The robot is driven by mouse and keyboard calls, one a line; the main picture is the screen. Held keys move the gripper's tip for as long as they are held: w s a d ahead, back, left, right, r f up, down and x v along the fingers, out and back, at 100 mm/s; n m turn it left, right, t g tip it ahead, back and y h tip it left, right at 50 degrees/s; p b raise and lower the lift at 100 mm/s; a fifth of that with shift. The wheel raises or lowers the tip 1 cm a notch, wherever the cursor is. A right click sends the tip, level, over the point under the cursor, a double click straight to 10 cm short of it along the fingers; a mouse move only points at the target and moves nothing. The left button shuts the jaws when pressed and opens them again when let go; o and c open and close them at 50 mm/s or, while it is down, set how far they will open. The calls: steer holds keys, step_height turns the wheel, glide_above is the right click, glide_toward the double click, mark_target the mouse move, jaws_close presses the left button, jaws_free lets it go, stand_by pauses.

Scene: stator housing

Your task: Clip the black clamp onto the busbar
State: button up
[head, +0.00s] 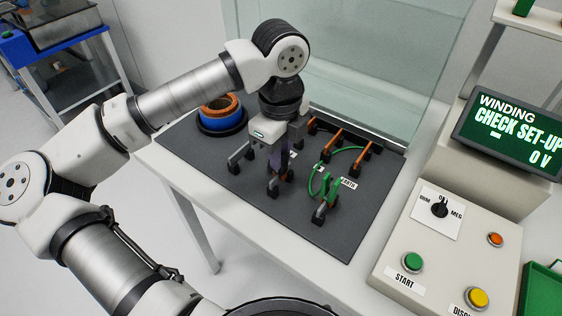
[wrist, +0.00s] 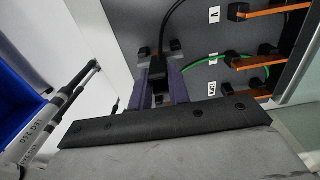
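My gripper (head: 281,158) points down over the dark mat, and its two purple-grey fingers (wrist: 160,90) stand on either side of the black clamp (wrist: 159,86) in the wrist view. Whether the fingers press on the clamp cannot be told. The clamp sits low at a small grey stand (wrist: 175,46), and a black cable (wrist: 168,30) runs up from it. In the head view the clamp is mostly hidden by my gripper. The copper busbars (head: 340,136) lie on black supports to the right and behind; they also show in the wrist view (wrist: 262,62).
A green clamp (head: 331,189) with a green cable stands to the right, by the EARTH label (head: 349,183). A blue and copper stator (head: 221,112) is at the back left. A clear screen (head: 340,60) closes off the back. The mat's front (head: 335,240) is bare.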

jaws_close()
steer(key=shift+r, duration=0.7)
steer(key=shift+r+p, duration=1.25)
steer(key=shift+r, duration=1.15)
steer(key=shift+f+b, duration=0.1)
steer(key=shift+b, duration=0.25)
steer(key=shift+w+d+f+b, duration=0.5)
steer(key=shift+w+d, duration=0.55)
steer(key=shift+w, duration=1.4)
steer(key=shift+w+d+f+b, duration=0.5)
steer(key=shift+w+d, duration=0.55)
steer(key=shift+w, duration=1.35)
steer(key=shift+w+d+f+b, duration=0.35)
steer(key=shift+w+d+f, duration=0.5)
steer(key=shift+w, duration=1.6)
